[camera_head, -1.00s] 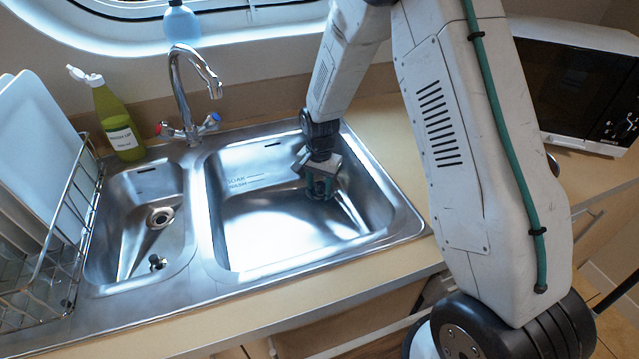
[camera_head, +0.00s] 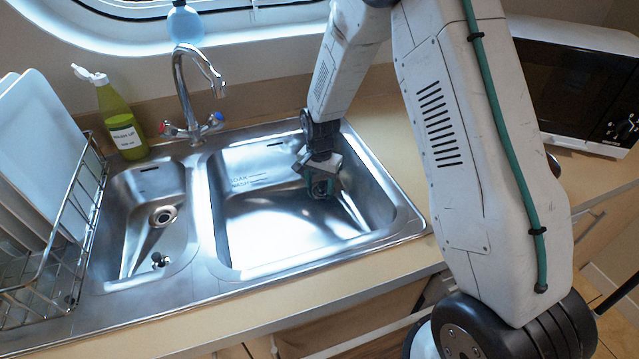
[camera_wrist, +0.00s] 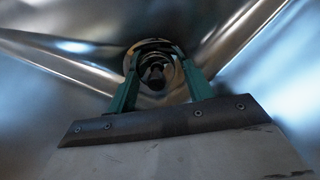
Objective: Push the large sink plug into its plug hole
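My gripper (camera_head: 320,187) points down into the large right-hand basin (camera_head: 265,225), low over its floor. In the wrist view its two green fingers (camera_wrist: 159,72) stand apart. The large sink plug (camera_wrist: 156,76) shows between them as a dark round knob inside a shiny ring. I see gaps between the knob and the fingers. The plug lies at or just above the plug hole, whose metal rim (camera_wrist: 150,43) shows behind it. I cannot tell how deep the plug sits. In the head view my gripper largely hides plug and hole.
A small plug (camera_head: 158,261) lies in the small left basin, near its open plug hole (camera_head: 163,216). A tap (camera_head: 183,85) rises behind the basins. A green bottle (camera_head: 122,125) and a dish rack (camera_head: 62,250) stand left. Sloping basin walls surround my gripper.

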